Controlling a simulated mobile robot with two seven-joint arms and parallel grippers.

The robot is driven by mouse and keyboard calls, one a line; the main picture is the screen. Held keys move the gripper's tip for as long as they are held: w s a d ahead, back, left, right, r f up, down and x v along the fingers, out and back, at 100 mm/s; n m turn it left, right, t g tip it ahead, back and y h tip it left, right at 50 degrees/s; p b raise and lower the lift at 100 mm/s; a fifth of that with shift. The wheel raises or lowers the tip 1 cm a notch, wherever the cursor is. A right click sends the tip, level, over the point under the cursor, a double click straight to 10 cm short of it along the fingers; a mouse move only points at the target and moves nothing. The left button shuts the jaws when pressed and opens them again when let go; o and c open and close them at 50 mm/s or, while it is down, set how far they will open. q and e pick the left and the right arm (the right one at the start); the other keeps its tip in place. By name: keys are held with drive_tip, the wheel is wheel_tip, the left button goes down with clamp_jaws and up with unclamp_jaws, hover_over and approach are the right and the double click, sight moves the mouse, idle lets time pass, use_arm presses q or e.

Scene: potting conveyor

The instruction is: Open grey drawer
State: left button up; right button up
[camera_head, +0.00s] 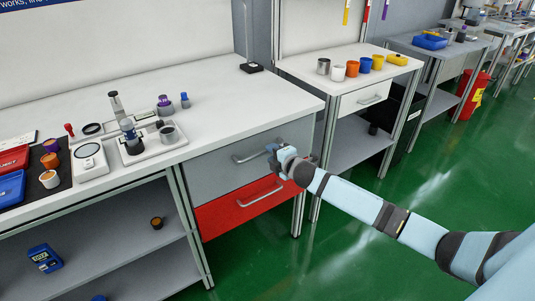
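The grey drawer (215,173) is the upper one under the right end of the white workbench. Its front looks flush with the bench frame, so it appears closed. Its curved metal handle (246,158) shows at the left. My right gripper (272,150) is at the right end of this handle, with its fingers pointing at the drawer front. The fingers are small and overlap the handle, so I cannot tell whether they are shut on it. My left gripper is not in view.
A red drawer (232,212) with its own handle sits directly below. The white benchtop (235,108) above carries a potting fixture (130,135) and small cups to the left. A second bench (340,69) with several cups stands behind. The green floor in front is clear.

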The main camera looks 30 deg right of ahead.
drive_tip(key=shift+x, duration=1.75)
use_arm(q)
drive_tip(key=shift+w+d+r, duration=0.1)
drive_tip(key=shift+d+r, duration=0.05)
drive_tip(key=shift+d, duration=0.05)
use_arm(e)
clamp_jaws()
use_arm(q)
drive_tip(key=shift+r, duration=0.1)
use_arm(e)
drive_tip(key=shift+s, duration=0.15)
